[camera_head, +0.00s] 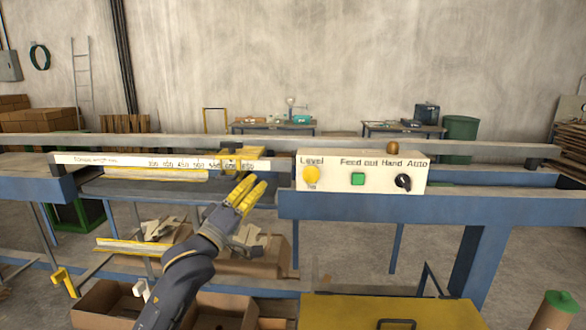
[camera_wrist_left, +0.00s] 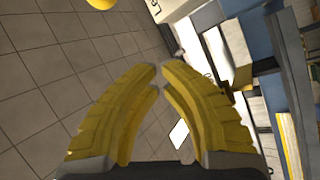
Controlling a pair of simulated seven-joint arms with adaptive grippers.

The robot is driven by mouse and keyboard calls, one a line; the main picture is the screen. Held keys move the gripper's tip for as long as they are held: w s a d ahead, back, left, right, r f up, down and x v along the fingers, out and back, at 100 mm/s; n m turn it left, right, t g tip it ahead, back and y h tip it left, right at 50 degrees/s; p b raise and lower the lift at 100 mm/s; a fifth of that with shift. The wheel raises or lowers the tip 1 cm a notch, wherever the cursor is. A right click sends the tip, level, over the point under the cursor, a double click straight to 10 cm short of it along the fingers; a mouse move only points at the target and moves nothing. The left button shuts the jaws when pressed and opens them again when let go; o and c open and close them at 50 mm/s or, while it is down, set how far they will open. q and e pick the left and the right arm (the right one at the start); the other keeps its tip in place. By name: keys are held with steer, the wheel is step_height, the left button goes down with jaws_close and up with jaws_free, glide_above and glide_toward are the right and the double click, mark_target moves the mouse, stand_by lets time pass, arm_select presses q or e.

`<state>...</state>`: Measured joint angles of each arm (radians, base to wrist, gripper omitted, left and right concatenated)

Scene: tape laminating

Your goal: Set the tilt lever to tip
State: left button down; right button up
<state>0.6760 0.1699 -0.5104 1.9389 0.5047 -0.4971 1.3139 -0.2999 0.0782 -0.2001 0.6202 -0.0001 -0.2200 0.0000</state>
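The tilt lever shows as a round yellow knob (camera_head: 311,174) on the front of the white control panel (camera_head: 334,183), under the word "Level", with small lettering beneath it. A yellow ball, apparently the same knob, is cut off by the top edge of the left wrist view (camera_wrist_left: 102,3). My left gripper (camera_head: 254,190) is to the left of the knob and a little below it, apart from it. In the wrist view its yellow fingers (camera_wrist_left: 160,72) have their tips brought together, with nothing visible between them. My right gripper is in neither view.
The panel also carries a green button (camera_head: 358,179) and a black selector knob (camera_head: 403,182). A white scale rail (camera_head: 130,161) and blue frame beams (camera_head: 430,207) run across. Below are cardboard boxes (camera_head: 105,303) and a yellow lid (camera_head: 390,312).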

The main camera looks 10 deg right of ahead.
mark_target(311, 173)
arm_select(q)
steer(key=shift+s+d+r+n+g+h, duration=0.2)
steer(key=shift+s+n, duration=0.25)
steer(key=shift+n, duration=0.2)
steer(key=shift+s+d+r+n+g+h, duration=0.1)
steer(key=shift+s+r+n, duration=0.15)
steer(key=shift+s+n, duration=0.25)
steer(key=shift+s+d+r+n+g+h, duration=0.1)
steer(key=shift+s+d+r+n, duration=0.2)
steer(key=shift+n, duration=0.45)
steer(key=shift+a+f, duration=0.15)
steer(key=w+d+r, duration=0.2)
steer(key=w+d, duration=0.1)
steer(key=d, duration=0.5)
steer(key=shift+w+d+r, duration=0.2)
steer(key=shift+r, duration=0.15)
